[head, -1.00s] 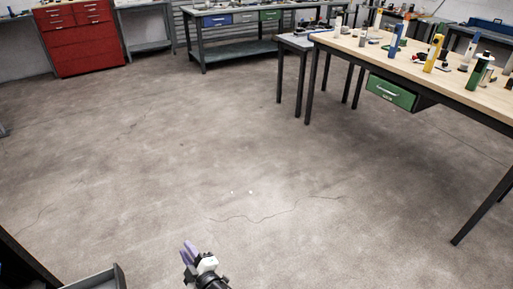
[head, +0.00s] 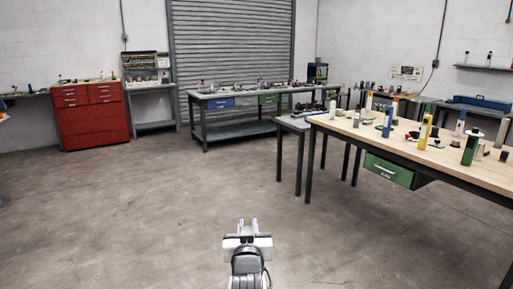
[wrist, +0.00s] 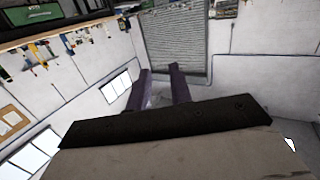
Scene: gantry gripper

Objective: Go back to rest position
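My gripper (head: 248,223) is at the bottom middle of the head view, over bare floor and pointing away from me. Beyond the fingers the wrist view shows the roller shutter and walls, upside down. My gripper touches nothing.
A wooden-topped table (head: 470,165) with bottles and small items stands at the right, with a green drawer (head: 388,170) below. A workbench (head: 225,132) is at the back before a roller shutter (head: 230,45). A red cabinet (head: 92,128) is back left. The floor (head: 140,220) between is clear.

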